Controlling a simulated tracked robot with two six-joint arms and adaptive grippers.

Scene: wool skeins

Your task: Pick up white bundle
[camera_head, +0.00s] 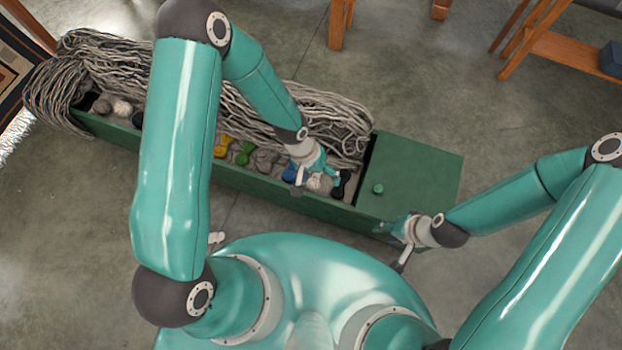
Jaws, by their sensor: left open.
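A white bundle (320,184) lies in the right part of the long green trough (262,190), between a blue skein (291,172) and a black one (341,184). My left gripper (317,181) is open just above this white bundle, its fingers on either side and partly covering it. I cannot tell whether they touch it. Another whitish bundle (122,107) lies at the trough's left end. My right gripper (396,245) is open and empty at the front of the trough's green lid section.
Grey yarn strands (335,122) heap along the trough's back edge. Yellow (221,146), green (244,152) and grey (266,160) skeins lie left of the blue one. The green lid (425,166) has a round knob (377,188). Wooden stands (560,50) are behind; the concrete floor between is clear.

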